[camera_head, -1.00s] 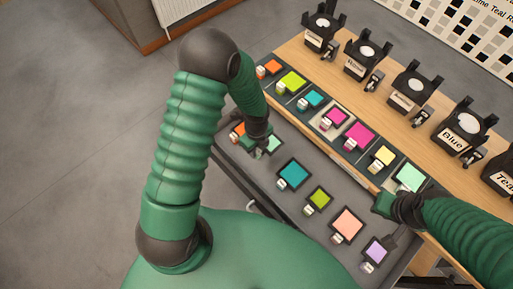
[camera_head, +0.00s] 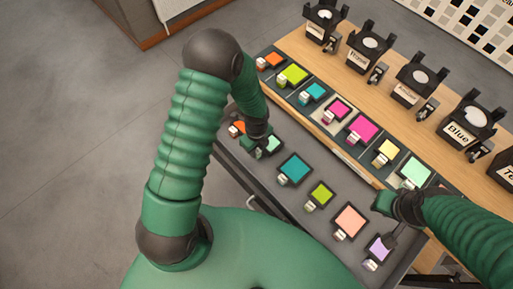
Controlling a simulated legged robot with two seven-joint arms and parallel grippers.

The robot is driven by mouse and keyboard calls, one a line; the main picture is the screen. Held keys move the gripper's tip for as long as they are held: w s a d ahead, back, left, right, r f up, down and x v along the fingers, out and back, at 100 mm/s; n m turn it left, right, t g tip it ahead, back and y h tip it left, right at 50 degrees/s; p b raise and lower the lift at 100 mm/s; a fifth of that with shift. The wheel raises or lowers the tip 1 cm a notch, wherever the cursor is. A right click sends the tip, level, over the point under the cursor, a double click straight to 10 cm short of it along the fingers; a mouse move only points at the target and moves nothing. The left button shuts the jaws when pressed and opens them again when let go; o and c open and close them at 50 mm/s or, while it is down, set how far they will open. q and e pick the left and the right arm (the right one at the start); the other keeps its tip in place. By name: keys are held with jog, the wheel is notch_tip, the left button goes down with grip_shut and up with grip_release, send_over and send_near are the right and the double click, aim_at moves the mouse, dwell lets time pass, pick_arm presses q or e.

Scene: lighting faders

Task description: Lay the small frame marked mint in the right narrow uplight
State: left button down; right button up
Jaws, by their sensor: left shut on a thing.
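A small mint frame (camera_head: 273,144) with a dark edge is at the tip of my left gripper (camera_head: 262,145), low over the upper left of the grey tray. The gripper is shut on it, and its fingers are partly hidden by the wrist. A larger mint frame (camera_head: 414,171) lies at the right end of the dark strip. Black uplights stand in a row at the back, among them one labelled Blue (camera_head: 468,125). I cannot tell which is the right narrow one. My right gripper (camera_head: 383,201) is at the tray's right edge; its jaw opening is unclear.
The grey tray (camera_head: 270,185) holds an orange frame (camera_head: 238,128), a teal one (camera_head: 294,168), a green one (camera_head: 320,194), a peach one (camera_head: 350,220) and a lilac one (camera_head: 380,247). Several coloured frames lie along the dark strip before the wooden table (camera_head: 294,45).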

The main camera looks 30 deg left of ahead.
pick_arm(q)
jog(key=shift+f+b, duration=0.75)
jog(key=shift+f, duration=0.6)
jog(key=c, duration=1.2)
grip_release()
jog(key=shift+o, duration=0.2)
jog(key=shift+r, duration=0.15)
notch_tip(320, 180, up, 24)
jog(key=p, duration=1.2)
jog(key=shift+f, duration=0.25)
